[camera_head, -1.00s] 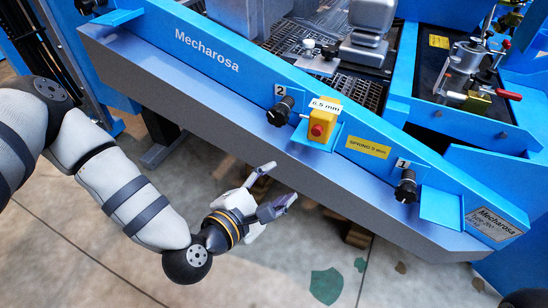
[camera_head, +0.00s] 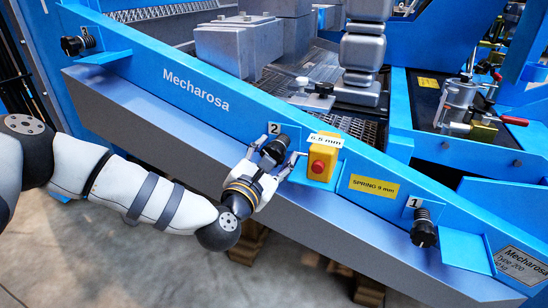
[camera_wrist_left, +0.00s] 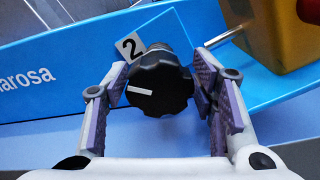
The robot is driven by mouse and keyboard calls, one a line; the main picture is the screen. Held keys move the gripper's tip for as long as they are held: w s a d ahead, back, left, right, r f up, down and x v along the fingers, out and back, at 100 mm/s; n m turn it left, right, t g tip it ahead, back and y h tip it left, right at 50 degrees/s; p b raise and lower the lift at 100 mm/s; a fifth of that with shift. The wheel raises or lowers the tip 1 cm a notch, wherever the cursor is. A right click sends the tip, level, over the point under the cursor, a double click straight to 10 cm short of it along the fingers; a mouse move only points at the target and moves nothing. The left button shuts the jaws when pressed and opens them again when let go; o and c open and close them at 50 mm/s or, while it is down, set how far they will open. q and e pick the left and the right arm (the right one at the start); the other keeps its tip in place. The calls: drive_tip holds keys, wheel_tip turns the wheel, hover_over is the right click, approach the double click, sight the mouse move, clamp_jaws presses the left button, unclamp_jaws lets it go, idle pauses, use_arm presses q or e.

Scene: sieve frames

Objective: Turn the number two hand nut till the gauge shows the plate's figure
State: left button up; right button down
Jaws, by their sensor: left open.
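The number two hand nut (camera_head: 274,148) is a black knob on the blue frame, beside a white label "2" (camera_head: 274,128). In the left wrist view the knob (camera_wrist_left: 160,86) has a lobed rim and a white mark pointing left. My left gripper (camera_head: 276,157) is open, with one finger on each side of the knob; gaps show between pads and knob. The white plate reading about "6.5 mm" (camera_head: 325,139) sits on a yellow box; I cannot tell whether it is the gauge. A yellow plate (camera_head: 374,187) reads "SPRING 9 mm", partly hard to read. My right gripper is not in view.
The yellow box with a red button (camera_head: 318,166) stands close right of the knob. Another black knob labelled "1" (camera_head: 424,232) is at the lower right, and one more knob (camera_head: 77,44) is at the upper left. Open floor (camera_head: 120,255) lies below the frame.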

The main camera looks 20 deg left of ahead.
use_arm(q)
drive_tip(key=c, duration=0.9)
